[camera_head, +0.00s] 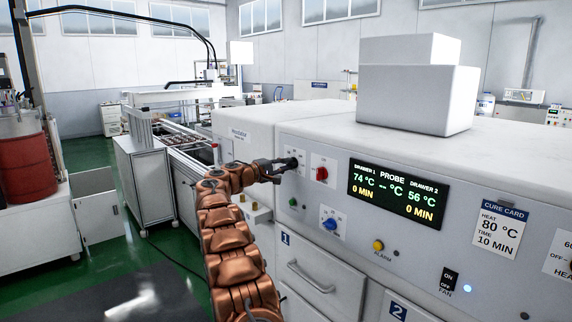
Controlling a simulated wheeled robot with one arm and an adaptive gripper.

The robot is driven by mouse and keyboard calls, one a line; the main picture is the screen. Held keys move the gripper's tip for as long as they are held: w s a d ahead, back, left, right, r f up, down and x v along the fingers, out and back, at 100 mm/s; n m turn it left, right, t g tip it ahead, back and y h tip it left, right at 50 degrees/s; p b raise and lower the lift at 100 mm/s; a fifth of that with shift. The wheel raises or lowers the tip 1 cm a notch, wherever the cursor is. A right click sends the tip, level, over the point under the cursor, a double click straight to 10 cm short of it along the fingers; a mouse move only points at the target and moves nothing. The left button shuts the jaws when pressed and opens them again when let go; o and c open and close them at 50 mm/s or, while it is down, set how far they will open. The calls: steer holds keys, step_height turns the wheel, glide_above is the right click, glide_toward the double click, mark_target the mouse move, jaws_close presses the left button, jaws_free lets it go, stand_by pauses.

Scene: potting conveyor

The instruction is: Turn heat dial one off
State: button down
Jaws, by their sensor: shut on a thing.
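The white oven cabinet (316,150) has a control panel on its front. A small dark dial (292,163) is at the panel's upper left, above drawer 1; its label is too small to read. It is in the place where heat dial one would be, but I cannot confirm this. My gripper (283,166), at the end of my copper-coloured arm, is shut on this dark dial from the left. The gripper's fingers hide part of the dial, and its pointer setting cannot be read.
A red knob (321,173) sits just right of the gripper, with a blue knob (330,224) and green button (293,202) below. The display (398,194) reads drawer 1 at 74 °C, drawer 2 at 56 °C. The drawer 1 handle (310,277) sticks out below.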

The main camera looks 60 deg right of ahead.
steer(key=shift+f, duration=0.15)
steer(key=c, duration=1.2)
jaws_free()
steer(key=shift+o, duration=0.2)
steer(key=v, duration=1.2)
steer(key=shift+a, duration=0.1)
